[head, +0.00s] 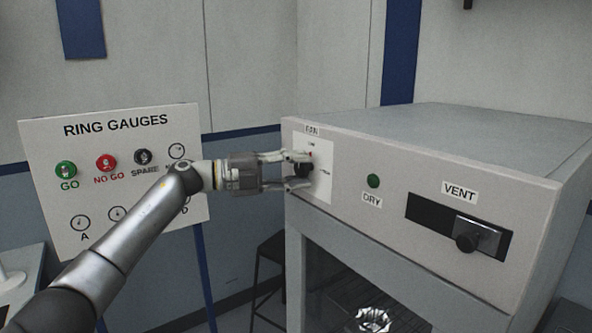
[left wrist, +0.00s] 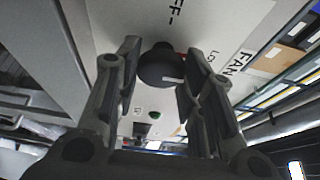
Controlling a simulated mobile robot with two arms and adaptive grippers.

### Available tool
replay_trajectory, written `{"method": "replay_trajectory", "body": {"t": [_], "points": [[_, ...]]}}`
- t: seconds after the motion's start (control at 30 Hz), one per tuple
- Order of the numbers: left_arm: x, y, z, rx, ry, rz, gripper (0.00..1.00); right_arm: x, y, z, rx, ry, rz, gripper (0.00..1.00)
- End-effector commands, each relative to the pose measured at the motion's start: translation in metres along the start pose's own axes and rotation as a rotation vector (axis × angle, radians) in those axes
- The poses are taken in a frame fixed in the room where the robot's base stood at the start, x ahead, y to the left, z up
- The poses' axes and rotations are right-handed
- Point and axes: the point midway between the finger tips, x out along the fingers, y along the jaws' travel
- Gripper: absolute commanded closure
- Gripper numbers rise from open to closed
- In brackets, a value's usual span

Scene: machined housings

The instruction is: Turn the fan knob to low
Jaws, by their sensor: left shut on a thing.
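The fan knob (head: 303,169) is a dark round knob on a white plate (head: 324,185) at the left end of the grey cabinet's front, under the FAN label (head: 312,131). My left gripper (head: 298,171) is shut on the knob, one finger above it and one below in the head view. In the left wrist view the knob (left wrist: 160,67) sits between the fingertips, with a pale mark on its face and a bit of red beside it. An OFF-like label and a partly hidden LOW label show on the plate. Which label the knob points to cannot be told. My right gripper is not in view.
Right of the knob on the cabinet are a green DRY button (head: 374,181) and a VENT slider (head: 466,236). A RING GAUGES board (head: 115,125) stands behind my left arm. A dark stool (head: 270,265) stands left of the cabinet.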

Motion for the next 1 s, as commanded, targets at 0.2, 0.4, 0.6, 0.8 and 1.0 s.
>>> {"method": "replay_trajectory", "body": {"t": [0.2, 0.4, 0.6, 0.8, 1.0], "points": [[0.0, 0.001, 0.0, -0.001, -0.001, 0.001, 0.53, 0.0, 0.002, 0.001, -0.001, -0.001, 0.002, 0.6], [0.0, 0.0, 0.0, -0.002, 0.0, 0.0, 0.43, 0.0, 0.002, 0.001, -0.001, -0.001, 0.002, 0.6], [-0.001, 0.0, 0.0, -0.002, -0.001, 0.0, 0.43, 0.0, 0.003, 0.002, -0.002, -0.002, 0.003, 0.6], [-0.025, 0.001, 0.001, -0.002, -0.003, 0.0, 0.43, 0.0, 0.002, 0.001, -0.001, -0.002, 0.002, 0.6], [-0.068, 0.001, 0.001, -0.002, -0.005, 0.0, 0.43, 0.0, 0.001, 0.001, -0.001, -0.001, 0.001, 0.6]]}}
